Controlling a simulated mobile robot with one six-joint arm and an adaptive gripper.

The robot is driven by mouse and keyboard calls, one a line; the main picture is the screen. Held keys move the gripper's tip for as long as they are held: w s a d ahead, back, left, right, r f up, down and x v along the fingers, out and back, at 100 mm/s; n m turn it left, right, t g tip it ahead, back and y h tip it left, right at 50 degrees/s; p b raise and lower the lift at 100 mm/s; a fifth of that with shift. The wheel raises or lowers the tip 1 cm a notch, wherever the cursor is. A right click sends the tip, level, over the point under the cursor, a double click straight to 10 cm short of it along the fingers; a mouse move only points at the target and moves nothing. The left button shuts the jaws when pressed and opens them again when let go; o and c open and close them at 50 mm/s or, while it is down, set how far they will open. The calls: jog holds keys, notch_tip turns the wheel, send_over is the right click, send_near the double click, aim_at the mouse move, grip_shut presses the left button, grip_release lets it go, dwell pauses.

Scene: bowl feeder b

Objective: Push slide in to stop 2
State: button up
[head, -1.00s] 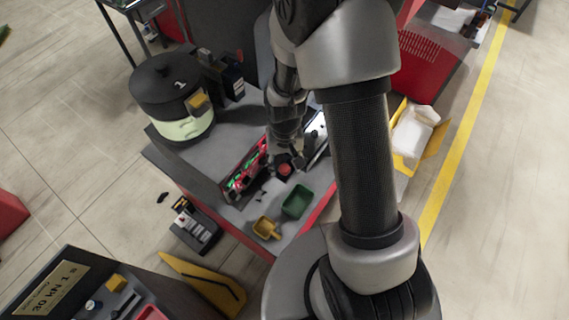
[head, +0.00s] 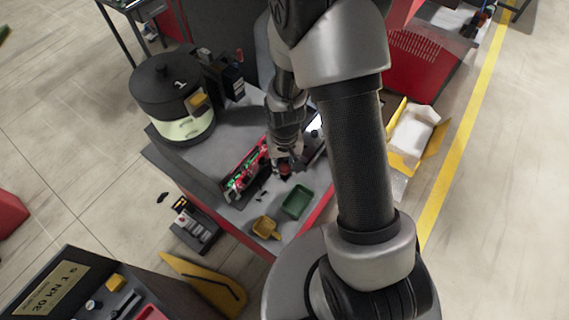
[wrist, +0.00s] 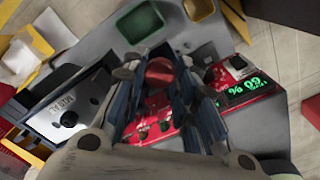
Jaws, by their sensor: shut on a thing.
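My gripper (head: 283,168) is low over the work table, its fingers pointing down. In the wrist view its two fingers (wrist: 158,74) stand on either side of a round red knob (wrist: 161,71), and the gripper is shut on it. The red knob shows only in part in the head view (head: 285,173). Beside it lies a red control panel (wrist: 157,104) with a green lit display (wrist: 246,87); the panel also shows in the head view (head: 240,178). A pale plate with a dark knob (wrist: 68,118) and a "MAIN AIR" label lies on the other side. I cannot tell which part is the slide or its stops.
A green tray (head: 297,202) and a yellow scoop-like tray (head: 265,228) sit near the table's front corner. A dark bowl feeder (head: 165,82) marked 1 stands at the back left. A yellow box with white contents (head: 413,132) is at the right.

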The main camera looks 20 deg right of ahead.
grip_shut()
jog(key=w+d+b, duration=0.1)
jog(key=w+d, duration=0.2)
jog(key=d, duration=0.2)
jog(key=w+d+b, duration=0.1)
jog(key=w+d, duration=0.3)
jog(key=w+d+b, duration=0.1)
jog(key=w+d, duration=0.2)
jog(key=d, duration=0.2)
jog(key=shift+w+d, duration=0.3)
jog(key=o, duration=0.8)
grip_release()
jog(key=shift+a, duration=0.1)
